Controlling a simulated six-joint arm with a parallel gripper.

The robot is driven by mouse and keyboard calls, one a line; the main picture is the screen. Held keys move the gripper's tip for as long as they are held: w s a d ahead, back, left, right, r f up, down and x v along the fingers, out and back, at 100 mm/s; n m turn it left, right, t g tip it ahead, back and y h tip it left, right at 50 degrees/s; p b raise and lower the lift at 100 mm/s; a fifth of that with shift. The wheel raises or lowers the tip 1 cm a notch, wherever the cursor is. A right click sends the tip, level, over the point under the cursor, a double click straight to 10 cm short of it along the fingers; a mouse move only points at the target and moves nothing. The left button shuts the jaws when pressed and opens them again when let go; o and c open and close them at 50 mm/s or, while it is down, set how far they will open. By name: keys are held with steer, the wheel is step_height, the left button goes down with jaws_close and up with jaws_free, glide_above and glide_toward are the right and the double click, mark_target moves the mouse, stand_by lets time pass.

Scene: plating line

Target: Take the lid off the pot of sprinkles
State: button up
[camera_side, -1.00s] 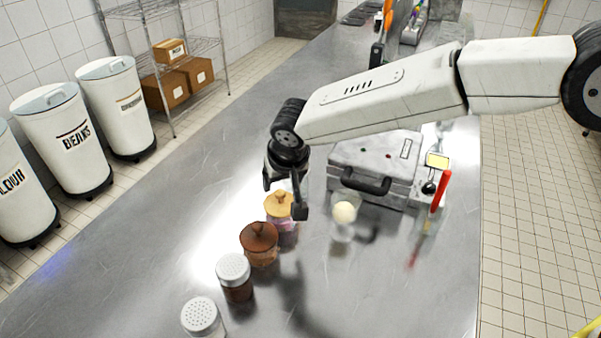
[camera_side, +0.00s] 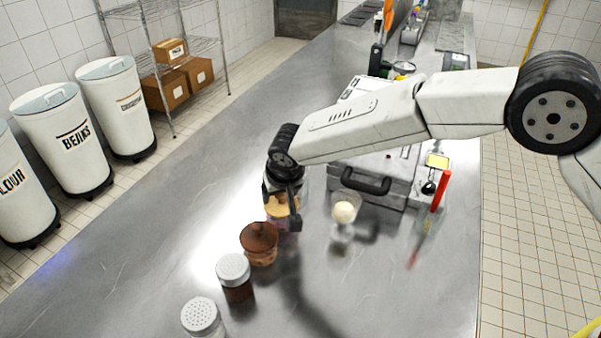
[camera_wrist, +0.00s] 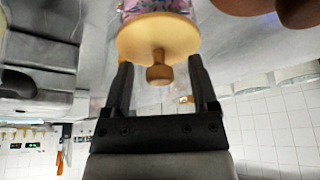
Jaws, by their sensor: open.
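The pot of sprinkles stands on the steel counter behind the brown-lidded pot. Its tan wooden lid (camera_side: 281,206) is on it, partly hidden by my gripper in the side view. In the wrist view the lid (camera_wrist: 158,38) shows with its round knob (camera_wrist: 159,73), and pink and coloured sprinkles (camera_wrist: 158,6) show in the clear pot beyond it. My gripper (camera_wrist: 162,82) is open, one finger on each side of the knob, with gaps between. In the side view my gripper (camera_side: 282,215) is right over the lid.
The counter's left side (camera_side: 130,240) is clear.

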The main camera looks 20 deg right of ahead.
steer(key=shift+f, duration=0.1)
stand_by(0.4)
jaws_close()
steer(key=shift+r, duration=0.8)
steer(key=s+d+r, duration=0.6)
steer(key=s+r, duration=0.5)
steer(key=s, duration=0.1)
steer(key=shift+s+r, duration=0.2)
steer(key=shift+s, duration=0.05)
steer(key=shift+d, duration=0.1)
stand_by(0.3)
